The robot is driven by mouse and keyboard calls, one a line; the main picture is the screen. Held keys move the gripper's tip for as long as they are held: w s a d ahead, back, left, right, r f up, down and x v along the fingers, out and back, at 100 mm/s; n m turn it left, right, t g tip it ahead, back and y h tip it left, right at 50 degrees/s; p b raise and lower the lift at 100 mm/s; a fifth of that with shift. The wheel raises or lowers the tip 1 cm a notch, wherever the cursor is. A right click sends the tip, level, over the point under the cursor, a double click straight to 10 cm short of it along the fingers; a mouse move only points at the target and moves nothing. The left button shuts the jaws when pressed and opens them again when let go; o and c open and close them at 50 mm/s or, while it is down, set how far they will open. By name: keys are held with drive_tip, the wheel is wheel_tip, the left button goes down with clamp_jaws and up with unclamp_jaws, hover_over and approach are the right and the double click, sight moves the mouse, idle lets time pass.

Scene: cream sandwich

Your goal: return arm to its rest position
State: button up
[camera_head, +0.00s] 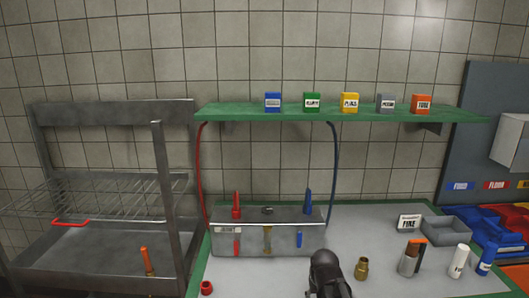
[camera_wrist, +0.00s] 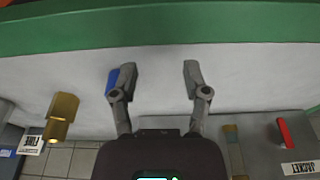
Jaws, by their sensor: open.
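My gripper (camera_wrist: 157,80) shows in the wrist view with its two grey fingers spread apart. No object is held between them, and pale grey bench surface shows in the gap. A small blue patch (camera_wrist: 113,80) shows at the left finger; I cannot tell whether it belongs to the finger or lies behind it. In the head view a dark part of my arm (camera_head: 328,272) rises at the bottom centre, over the bench; the fingertips cannot be made out there.
The grey bench (camera_head: 370,228) has a metal box (camera_head: 285,241) labelled JACKET, a brass fitting (camera_head: 362,268), upright cylinders (camera_head: 459,261) and a grey tray (camera_head: 446,236). A green shelf (camera_head: 230,111) with small coloured boxes spans above. A metal rack (camera_head: 80,262) stands left.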

drive_tip(key=s+g, duration=0.2)
drive_tip(key=s, duration=0.6)
drive_tip(key=shift+s+d, duration=0.2)
drive_tip(key=shift+d, duration=0.15)
drive_tip(key=shift+c, duration=0.2)
idle(1.5)
